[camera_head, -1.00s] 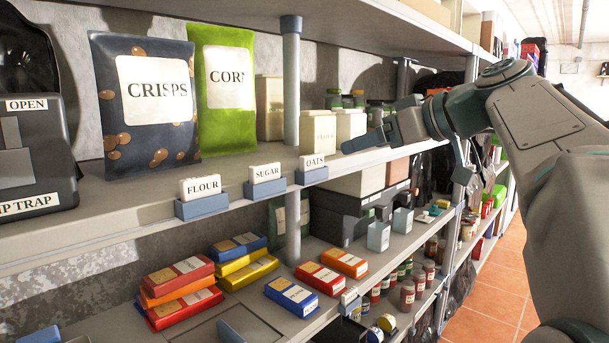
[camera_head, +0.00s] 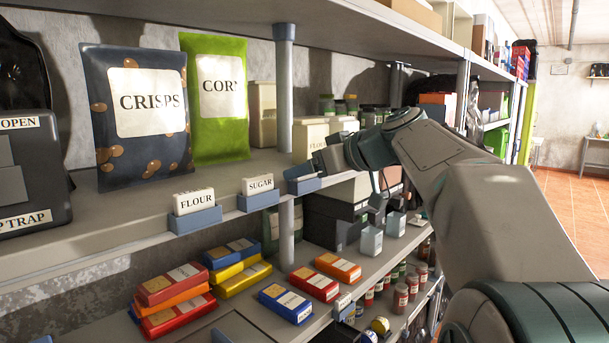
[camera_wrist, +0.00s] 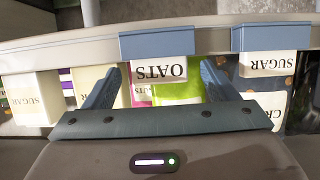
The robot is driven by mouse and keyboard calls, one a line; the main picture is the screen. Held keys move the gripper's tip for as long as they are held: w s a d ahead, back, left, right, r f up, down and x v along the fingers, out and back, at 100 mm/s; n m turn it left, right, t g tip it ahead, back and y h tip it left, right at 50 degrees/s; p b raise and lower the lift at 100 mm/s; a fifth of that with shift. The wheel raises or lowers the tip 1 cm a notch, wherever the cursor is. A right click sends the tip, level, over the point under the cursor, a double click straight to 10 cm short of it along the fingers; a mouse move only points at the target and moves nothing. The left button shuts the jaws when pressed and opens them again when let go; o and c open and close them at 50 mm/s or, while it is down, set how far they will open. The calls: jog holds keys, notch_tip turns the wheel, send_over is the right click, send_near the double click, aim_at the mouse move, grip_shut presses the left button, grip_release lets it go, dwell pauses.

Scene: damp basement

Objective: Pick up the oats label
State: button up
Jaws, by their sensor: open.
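The oats label (camera_wrist: 160,69) is a small white block reading OATS, upside down in the wrist view. It sits in a blue holder (camera_wrist: 157,42) on the shelf edge. My gripper (camera_wrist: 160,67) is open, with one blue finger on each side of the label and a visible gap to each. In the head view my gripper (camera_head: 309,168) is at the shelf edge just above the oats holder (camera_head: 304,186) and hides most or all of the label.
The sugar label (camera_head: 260,184) and flour label (camera_head: 193,200) stand in holders to the left. Crisps (camera_head: 140,115) and corn (camera_head: 218,100) bags stand behind. Pale canisters (camera_head: 310,137) are close behind my gripper. A post (camera_head: 284,90) rises nearby.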

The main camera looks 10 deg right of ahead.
jog(key=c, duration=1.1)
jog(key=shift+o, duration=0.2)
jog(key=shift+r, duration=0.1)
notch_tip(320, 180, up, 10)
jog(key=p, duration=0.1)
